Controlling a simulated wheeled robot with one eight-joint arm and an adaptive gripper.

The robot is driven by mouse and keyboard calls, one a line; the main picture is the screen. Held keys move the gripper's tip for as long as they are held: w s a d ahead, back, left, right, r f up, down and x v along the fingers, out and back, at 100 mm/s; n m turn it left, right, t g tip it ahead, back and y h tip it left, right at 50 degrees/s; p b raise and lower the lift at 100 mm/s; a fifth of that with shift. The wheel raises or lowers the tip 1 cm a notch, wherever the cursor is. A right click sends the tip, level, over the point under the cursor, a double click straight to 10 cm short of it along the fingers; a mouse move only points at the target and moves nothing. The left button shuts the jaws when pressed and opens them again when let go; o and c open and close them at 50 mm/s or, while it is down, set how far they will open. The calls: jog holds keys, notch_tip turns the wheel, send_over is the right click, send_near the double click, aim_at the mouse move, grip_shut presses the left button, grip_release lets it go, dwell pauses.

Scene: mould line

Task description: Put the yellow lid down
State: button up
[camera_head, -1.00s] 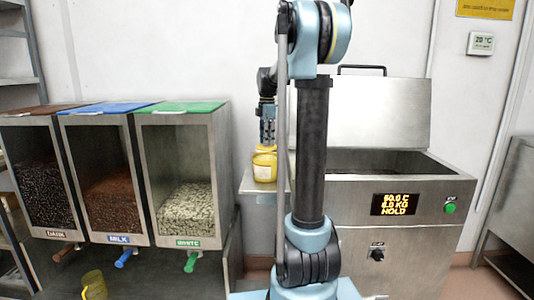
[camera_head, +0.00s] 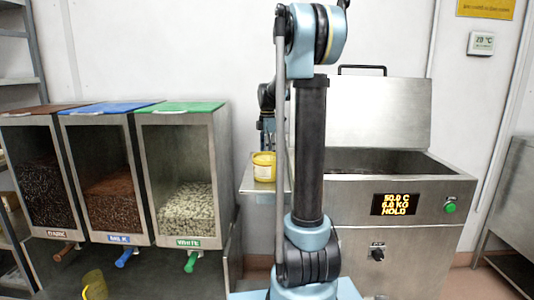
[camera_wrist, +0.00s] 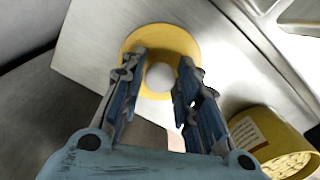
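The yellow lid (camera_wrist: 160,38) shows in the wrist view as a round disc with a pale round knob at its middle. My gripper (camera_wrist: 161,66) has a finger on each side of the knob and appears shut on it. Whether the lid touches the shelf below is hard to tell. The yellow tub (camera_head: 264,168) stands on the small metal shelf (camera_head: 262,185), uncovered. In the wrist view the tub (camera_wrist: 250,130) is at the lower right, with pale pieces inside.
The steel machine (camera_head: 400,250) with a raised cover (camera_head: 375,110) stands right of the shelf. Three dispensers stand at the left, the green-lidded one (camera_head: 183,165) nearest the shelf. A yellow container (camera_head: 95,285) is below them.

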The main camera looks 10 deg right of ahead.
jog(key=shift+o, duration=0.3)
jog(key=shift+r, duration=0.15)
notch_tip(320, 180, up, 12)
dwell(0.5)
jog(key=shift+s, duration=0.1)
